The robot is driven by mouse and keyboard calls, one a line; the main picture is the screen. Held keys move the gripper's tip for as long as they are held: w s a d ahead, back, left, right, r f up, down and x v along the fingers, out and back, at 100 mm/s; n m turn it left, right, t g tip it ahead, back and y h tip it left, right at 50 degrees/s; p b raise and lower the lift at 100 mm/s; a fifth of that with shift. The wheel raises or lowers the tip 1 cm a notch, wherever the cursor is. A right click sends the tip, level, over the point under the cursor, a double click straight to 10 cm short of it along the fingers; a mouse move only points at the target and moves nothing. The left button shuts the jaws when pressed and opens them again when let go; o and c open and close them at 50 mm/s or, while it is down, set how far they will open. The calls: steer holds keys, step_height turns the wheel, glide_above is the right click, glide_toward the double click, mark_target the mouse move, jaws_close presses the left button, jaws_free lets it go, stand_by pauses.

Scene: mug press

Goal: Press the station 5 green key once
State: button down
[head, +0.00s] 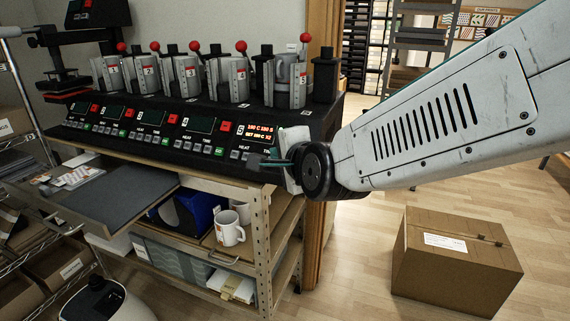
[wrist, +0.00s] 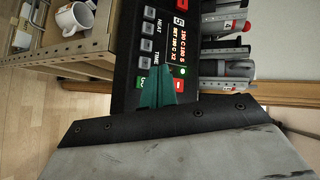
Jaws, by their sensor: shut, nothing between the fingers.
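The press's station 5 panel, with its lit display (head: 260,131), is at the right end of the black control front. In the wrist view the same lit display (wrist: 185,45) stands beside a row of grey keys. The station 5 green key (wrist: 142,83) shows only in part there, beside my teal fingertips; my gripper hides it in the head view. My gripper (head: 268,161) is shut and empty at the lower right of the panel. In the wrist view its fingertips (wrist: 156,80) overlap the panel by the green key. I cannot tell whether they touch it.
Mug clamps with red-knobbed levers (head: 240,46) stand above the panels. A red key (wrist: 181,87) is close to my fingers. Below is a shelf with white mugs (head: 229,229). A grey drawer-like tray (head: 125,197) juts out at left. A cardboard box (head: 455,270) is on the floor at right.

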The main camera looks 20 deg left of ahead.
steer(key=shift+w+d+f, duration=0.15)
steer(key=shift+w+f, duration=1.4)
steer(key=shift+w, duration=0.05)
stand_by(0.9)
steer(key=shift+w+f, duration=0.25)
steer(key=shift+w, duration=0.1)
steer(key=shift+w+f, duration=0.3)
stand_by(0.8)
steer(key=shift+s+r, duration=0.6)
steer(key=shift+s, duration=0.05)
stand_by(0.3)
steer(key=s+r, duration=0.3)
steer(key=shift+s+r, duration=0.2)
steer(key=shift+s, duration=0.1)
